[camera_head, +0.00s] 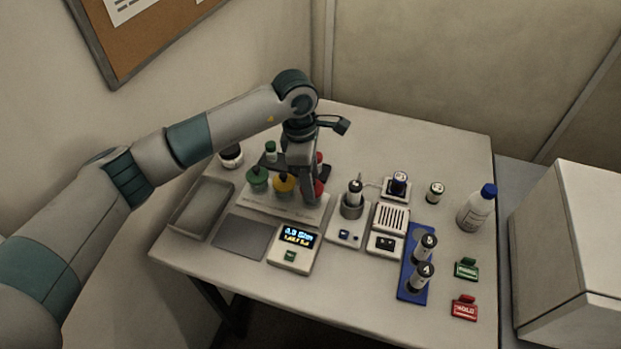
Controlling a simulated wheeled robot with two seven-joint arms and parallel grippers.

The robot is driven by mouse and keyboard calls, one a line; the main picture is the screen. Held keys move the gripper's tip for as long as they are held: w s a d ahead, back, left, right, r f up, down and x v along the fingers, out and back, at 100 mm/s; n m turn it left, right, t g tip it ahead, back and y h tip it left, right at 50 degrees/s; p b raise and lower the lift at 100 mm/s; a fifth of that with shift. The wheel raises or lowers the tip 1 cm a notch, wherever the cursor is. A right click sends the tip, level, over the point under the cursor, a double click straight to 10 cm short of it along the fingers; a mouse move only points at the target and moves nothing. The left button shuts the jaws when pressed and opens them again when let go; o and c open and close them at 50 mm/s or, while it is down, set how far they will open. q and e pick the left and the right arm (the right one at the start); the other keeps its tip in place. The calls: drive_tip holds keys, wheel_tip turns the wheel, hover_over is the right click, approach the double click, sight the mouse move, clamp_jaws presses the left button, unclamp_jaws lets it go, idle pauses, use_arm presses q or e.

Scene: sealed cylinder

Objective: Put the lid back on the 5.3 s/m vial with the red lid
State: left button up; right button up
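My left arm reaches in from the left, and my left gripper (308,192) points down at the small station at the back left of the table. Its fingers are too small and overlapped to tell whether they are open or shut. A red-lidded item (320,172) shows partly behind and to the right of the gripper; the gripper hides much of it, and I cannot tell whether vial and lid are together. My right gripper is not in view.
A meter (295,249) with a lit display, hard to read, stands in front. A grey tray (201,208) lies left. A probe holder (352,206), a blue rack (408,284) with two cylinders, a blue-capped bottle (476,209) and green and red signs (464,307) stand right.

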use_arm(q)
drive_tip(key=shift+f, duration=0.1)
idle(0.7)
drive_tip(key=shift+f+b, duration=0.1)
drive_tip(key=shift+b, duration=0.5)
drive_tip(key=shift+b, duration=0.55)
idle(0.7)
idle(0.5)
drive_tip(key=o, duration=1.6)
drive_tip(key=shift+c, duration=0.2)
drive_tip(key=shift+r+p, duration=0.55)
drive_tip(key=shift+r, duration=3)
